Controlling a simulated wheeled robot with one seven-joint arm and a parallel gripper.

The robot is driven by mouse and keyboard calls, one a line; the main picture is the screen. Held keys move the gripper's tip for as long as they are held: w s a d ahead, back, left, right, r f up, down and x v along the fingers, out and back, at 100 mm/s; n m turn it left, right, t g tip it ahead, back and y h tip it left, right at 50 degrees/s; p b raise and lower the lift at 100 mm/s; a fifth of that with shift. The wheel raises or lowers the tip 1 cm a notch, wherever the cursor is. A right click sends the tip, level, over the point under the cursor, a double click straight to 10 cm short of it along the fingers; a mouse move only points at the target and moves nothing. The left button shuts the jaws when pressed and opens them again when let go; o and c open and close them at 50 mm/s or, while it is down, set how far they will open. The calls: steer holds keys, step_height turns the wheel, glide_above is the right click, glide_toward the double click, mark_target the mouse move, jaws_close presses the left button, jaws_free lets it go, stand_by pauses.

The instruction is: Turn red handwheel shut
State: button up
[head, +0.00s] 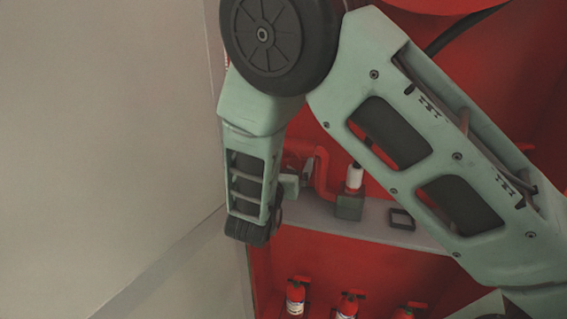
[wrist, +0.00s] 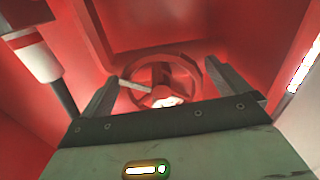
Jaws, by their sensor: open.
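The red handwheel (wrist: 161,91), a spoked ring, shows in the wrist view on the back of a red recess. A pale bar crosses its left side, and a bright white patch lies at its lower middle. My gripper (wrist: 168,76) is open, with one dark finger on each side of the wheel in the picture. No part of the wheel is visibly clamped; whether a finger touches the rim I cannot tell. In the head view my arm hides most of the wheel area, and my gripper (head: 291,184) shows only partly beside a red pipe (head: 323,172).
A grey shelf (head: 385,237) holds a green block (head: 349,207) with a white-and-red cylinder (head: 354,178) and a black square frame (head: 402,219). Red extinguishers (head: 295,298) stand below. A white-and-red cylinder (wrist: 38,62) is close left of my gripper. A pale wall (head: 100,130) fills the left.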

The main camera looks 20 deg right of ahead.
steer(key=c, duration=0.9)
steer(key=shift+o, duration=0.2)
